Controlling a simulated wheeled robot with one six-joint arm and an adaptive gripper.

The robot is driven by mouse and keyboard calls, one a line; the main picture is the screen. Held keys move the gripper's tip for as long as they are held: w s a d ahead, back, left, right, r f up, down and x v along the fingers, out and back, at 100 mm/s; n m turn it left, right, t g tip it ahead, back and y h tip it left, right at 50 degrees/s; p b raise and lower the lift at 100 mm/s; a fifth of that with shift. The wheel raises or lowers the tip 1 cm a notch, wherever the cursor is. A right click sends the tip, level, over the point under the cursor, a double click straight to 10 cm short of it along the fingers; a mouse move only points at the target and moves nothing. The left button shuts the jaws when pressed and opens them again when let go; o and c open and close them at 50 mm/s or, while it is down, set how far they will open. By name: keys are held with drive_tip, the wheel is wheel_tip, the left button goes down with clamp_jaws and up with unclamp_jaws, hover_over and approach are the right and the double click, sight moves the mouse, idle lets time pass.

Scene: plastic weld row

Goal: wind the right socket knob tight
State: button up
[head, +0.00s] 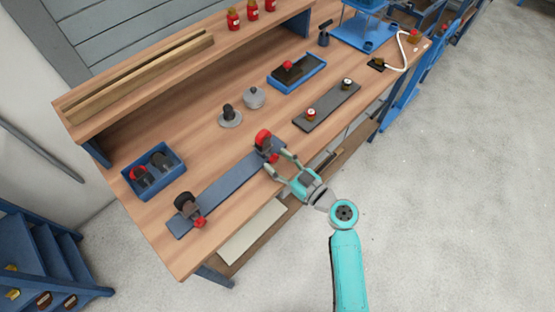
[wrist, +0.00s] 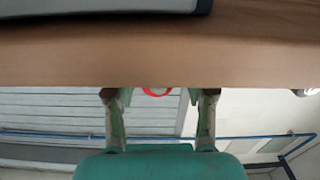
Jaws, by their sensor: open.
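A long blue-grey board (head: 228,186) lies along the front of the bench and carries two dark fittings with red parts. The right fitting, with a red knob (head: 263,135) on top, stands at the board's far end. The left fitting (head: 188,207) stands at its near end. My gripper (head: 277,161) is open and empty at the bench's front edge, its fingers pointing toward the right fitting. In the wrist view, a red ring-like part (wrist: 157,91) shows between the spread fingers, partly hidden by the wooden edge. I cannot tell whether the fingers touch anything.
Blue trays (head: 154,171) (head: 297,72) hold dark parts with red. A round grey piece (head: 254,97) and a dark knob on a disc (head: 230,117) stand behind the board. Bare wood lies between.

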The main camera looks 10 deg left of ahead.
drive_tip(key=shift+w+a, duration=0.2)
drive_tip(key=shift+a, duration=0.1)
clamp_jaws()
drive_tip(key=shift+m, duration=0.8)
unclamp_jaws()
drive_tip(key=shift+d, duration=0.1)
drive_tip(key=v, duration=1.2)
